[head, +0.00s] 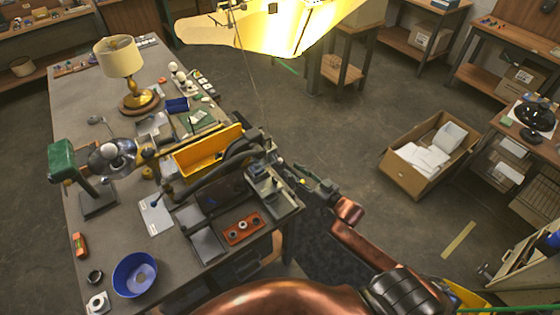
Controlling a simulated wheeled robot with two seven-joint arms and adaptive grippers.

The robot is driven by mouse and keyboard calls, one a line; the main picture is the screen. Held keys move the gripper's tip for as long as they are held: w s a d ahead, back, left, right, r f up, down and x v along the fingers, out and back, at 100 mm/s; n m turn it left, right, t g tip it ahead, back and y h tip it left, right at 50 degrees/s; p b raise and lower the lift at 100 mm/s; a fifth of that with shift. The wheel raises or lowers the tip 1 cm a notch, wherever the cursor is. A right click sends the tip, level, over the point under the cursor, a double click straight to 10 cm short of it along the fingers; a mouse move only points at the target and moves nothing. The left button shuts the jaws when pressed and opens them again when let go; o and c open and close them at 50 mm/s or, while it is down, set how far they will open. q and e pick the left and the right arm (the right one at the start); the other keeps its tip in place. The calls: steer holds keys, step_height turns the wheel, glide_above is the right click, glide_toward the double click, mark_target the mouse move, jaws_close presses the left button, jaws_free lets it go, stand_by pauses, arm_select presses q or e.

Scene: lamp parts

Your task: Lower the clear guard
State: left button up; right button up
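A grey bench-top machine (269,189) sits at the right edge of the workbench, with a dark curved arm (240,152) beside it. I cannot clearly make out a clear guard on it, nor whether one is raised or lowered. My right gripper (299,174) reaches in from the lower right on its copper arm. Its fingertips are close to the right side of the machine, and I cannot tell whether they touch it. The fingers are small and dark here, so their opening does not show. My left gripper is not in view.
The workbench (115,215) holds a yellow bin (208,150), a brass lamp (122,65), a green-headed desk lamp (62,158), a blue bowl (134,273) and a red tray (244,229). A bright hanging shade (270,28) is above. A cardboard box (410,178) stands on the open floor.

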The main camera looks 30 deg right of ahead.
mark_target(280, 161)
steer(key=x, duration=0.7)
steer(key=shift+w+a+p, duration=0.1)
steer(key=shift+w+p, duration=0.25)
steer(key=shift+w, duration=0.05)
jaws_close()
stand_by(0.3)
